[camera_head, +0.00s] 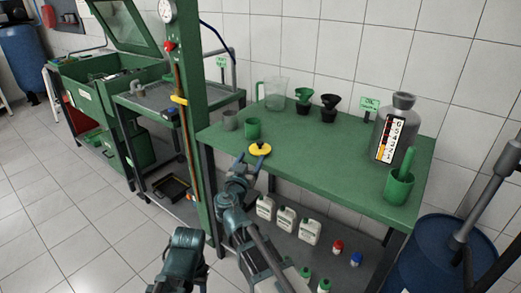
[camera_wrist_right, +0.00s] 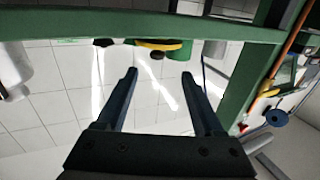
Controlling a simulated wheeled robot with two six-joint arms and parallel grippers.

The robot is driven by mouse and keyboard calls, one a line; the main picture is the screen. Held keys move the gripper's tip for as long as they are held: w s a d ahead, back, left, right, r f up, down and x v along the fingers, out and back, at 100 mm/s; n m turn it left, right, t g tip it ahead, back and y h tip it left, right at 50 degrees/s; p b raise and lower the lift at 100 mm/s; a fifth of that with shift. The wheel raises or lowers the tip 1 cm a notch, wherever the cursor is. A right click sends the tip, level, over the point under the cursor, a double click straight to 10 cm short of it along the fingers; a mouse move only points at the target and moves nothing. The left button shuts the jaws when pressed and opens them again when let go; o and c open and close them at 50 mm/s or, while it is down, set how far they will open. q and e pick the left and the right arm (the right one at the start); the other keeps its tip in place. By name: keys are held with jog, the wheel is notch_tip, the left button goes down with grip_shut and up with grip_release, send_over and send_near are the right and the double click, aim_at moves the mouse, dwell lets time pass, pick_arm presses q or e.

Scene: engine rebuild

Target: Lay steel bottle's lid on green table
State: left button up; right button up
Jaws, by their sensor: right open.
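The steel bottle (camera_head: 389,138) stands upright at the right of the green table (camera_head: 315,148), with a dark label on its front. A grey cap-like top (camera_head: 404,100) sits on its neck; I cannot tell whether it is a separate lid. A yellow disc with black parts (camera_head: 260,149) is at the table's front edge. My right gripper (camera_head: 249,164) is open and empty just in front of that edge, near the disc. In the right wrist view the gripper (camera_wrist_right: 159,75) shows nothing between its fingers, and the yellow disc (camera_wrist_right: 155,45) is beyond them. My left gripper is not visible.
A green holder (camera_head: 398,188) is at the front right. The table's middle is clear. White bottles (camera_head: 286,218) stand below.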

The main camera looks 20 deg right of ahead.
aim_at(259, 144)
jog(key=shift+x, duration=4.05)
jog(key=shift+s+d+r, duration=0.2)
grip_shut()
